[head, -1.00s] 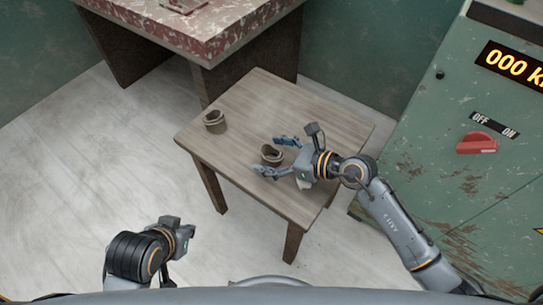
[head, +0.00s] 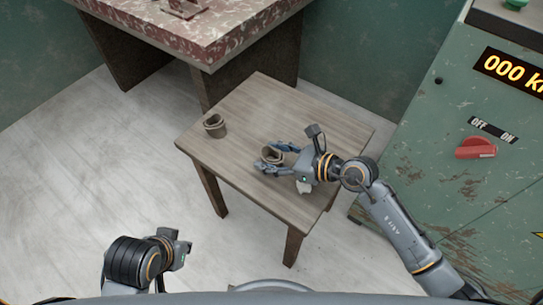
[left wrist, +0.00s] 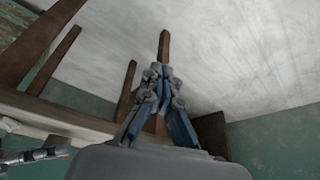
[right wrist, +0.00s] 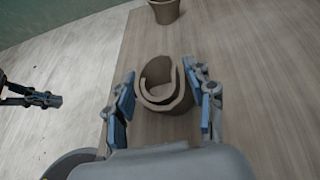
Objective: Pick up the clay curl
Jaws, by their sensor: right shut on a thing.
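The brown clay curl (head: 274,154), a rolled strip with an open spiral top, stands upright on the small wooden table (head: 300,110). My right gripper (head: 271,158) is shut on it, with a blue-padded finger on each side. In the right wrist view the curl (right wrist: 165,92) sits between the fingers, and its base appears to be at the tabletop; I cannot tell whether it is lifted. My left gripper (left wrist: 159,76) is shut and empty, away from the table.
A second brown clay piece (head: 214,126) stands near the table's left corner. A small whitish scrap (head: 304,187) lies by the right gripper. A red stone-topped table (head: 190,30) is behind. A green cabinet (head: 440,150) with a red switch stands right. The table's far part is clear.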

